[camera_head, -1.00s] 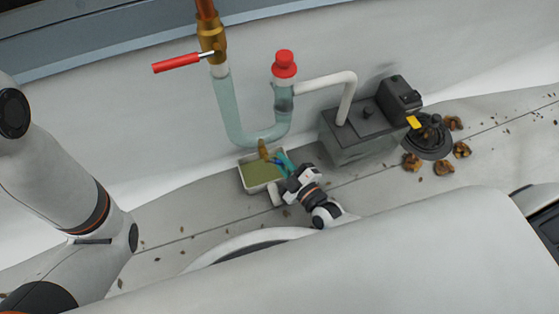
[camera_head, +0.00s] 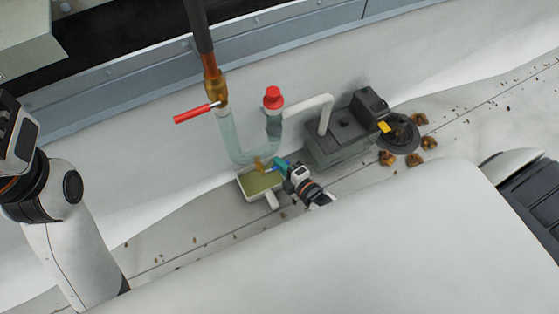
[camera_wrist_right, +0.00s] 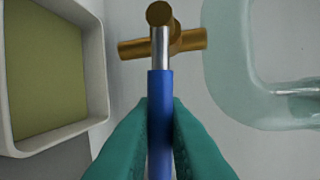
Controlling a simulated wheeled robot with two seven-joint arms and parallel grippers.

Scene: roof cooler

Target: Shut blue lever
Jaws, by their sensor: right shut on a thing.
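The blue lever (camera_wrist_right: 159,115) has a silver shaft and joins a small brass valve (camera_wrist_right: 162,42). In the right wrist view it runs crosswise to the short brass pipe. In the head view the valve (camera_head: 261,164) sits under the clear U-shaped tube, and the lever (camera_head: 271,170) is a small blue spot by the fingers. My right gripper (camera_head: 281,165) has teal fingers, closed around the lever; they also show in the wrist view (camera_wrist_right: 160,130), one on each side of it. My left arm shows at the left edge, but no left fingers are visible.
A white tray with greenish contents (camera_head: 241,185) lies below the valve. A red lever (camera_head: 195,113) sits on the copper pipe above, and a red cap (camera_head: 273,97) tops the tube. A grey pump box (camera_head: 335,145), a drain (camera_head: 407,140) and dead leaves (camera_head: 387,158) lie to the right.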

